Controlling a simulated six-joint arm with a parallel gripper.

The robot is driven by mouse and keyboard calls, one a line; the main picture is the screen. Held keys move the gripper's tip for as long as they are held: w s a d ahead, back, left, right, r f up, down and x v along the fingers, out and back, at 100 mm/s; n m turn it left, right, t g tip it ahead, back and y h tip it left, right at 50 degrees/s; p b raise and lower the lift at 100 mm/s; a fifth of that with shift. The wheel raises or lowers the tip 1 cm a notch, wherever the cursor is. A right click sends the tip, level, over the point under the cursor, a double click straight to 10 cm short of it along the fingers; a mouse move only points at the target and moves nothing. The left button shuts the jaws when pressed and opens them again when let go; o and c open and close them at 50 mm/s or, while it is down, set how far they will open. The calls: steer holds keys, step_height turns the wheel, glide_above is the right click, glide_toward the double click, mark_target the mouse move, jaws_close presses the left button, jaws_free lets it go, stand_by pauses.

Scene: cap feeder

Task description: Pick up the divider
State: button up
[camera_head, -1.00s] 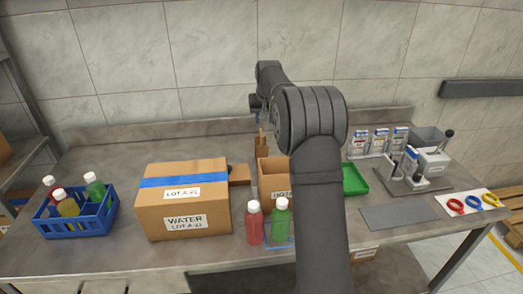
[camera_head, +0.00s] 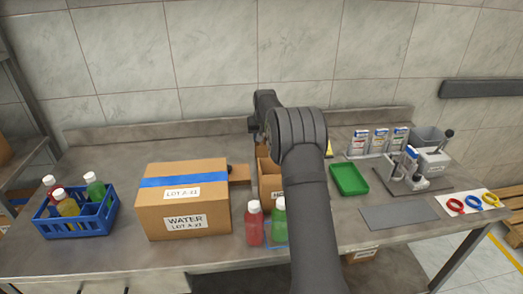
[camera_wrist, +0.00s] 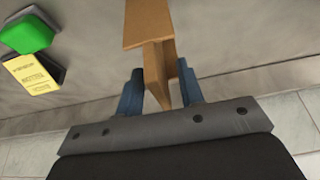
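The divider (camera_wrist: 152,45) is brown cardboard with crossing panels. In the wrist view it reaches down between the blue fingers of my gripper (camera_wrist: 163,88), and its upper end leaves the picture. The fingers stand apart on either side of it; I cannot tell whether both press on it. In the head view my gripper is low behind the open cardboard box (camera_head: 269,181), and my arm hides most of the divider and part of that box.
A taped water carton (camera_head: 183,220) and a blue bottle crate (camera_head: 77,225) stand left. Red (camera_head: 254,228) and green (camera_head: 278,222) bottles stand in front of the open box. A green tray (camera_head: 349,180) lies right. A grey mat (camera_head: 399,215) is bare.

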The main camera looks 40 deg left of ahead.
jaws_close()
steer(key=shift+r, duration=0.1)
